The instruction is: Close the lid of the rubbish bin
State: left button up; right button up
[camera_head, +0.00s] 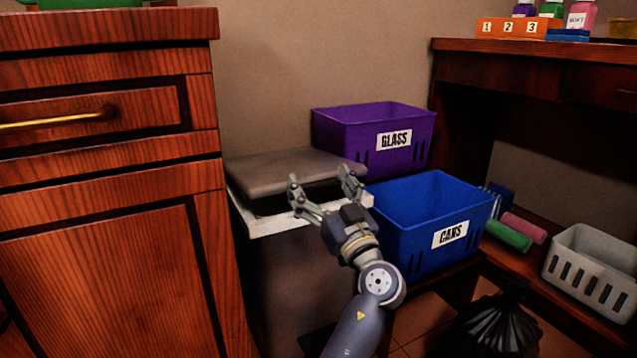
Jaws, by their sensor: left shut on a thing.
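The rubbish bin (275,285) stands between the wooden cabinet and the crates, dark-bodied with a pale rim around its top. Its grey-brown lid (285,165) lies low over the top and nearly level. A dark gap shows between the lid's front edge and the rim. The exact contact is hard to see. My forearm hides part of the bin's front. My right gripper is not in view.
A purple GLASS crate (345,133) stands behind the bin to the right. A blue CANS crate (410,235) stands close on the right. The wooden cabinet (110,250) borders the bin's left. A black bag (490,325) and white basket (600,250) are at lower right.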

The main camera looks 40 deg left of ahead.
pick_arm(q)
jog(key=shift+s+f+b, duration=0.1)
jog(key=shift+f+b, duration=0.4)
jog(key=shift+f, duration=0.4)
jog(key=o, duration=1.4)
jog(key=shift+a, duration=0.1)
jog(key=shift+o, duration=0.2)
jog(key=shift+r, duration=0.15)
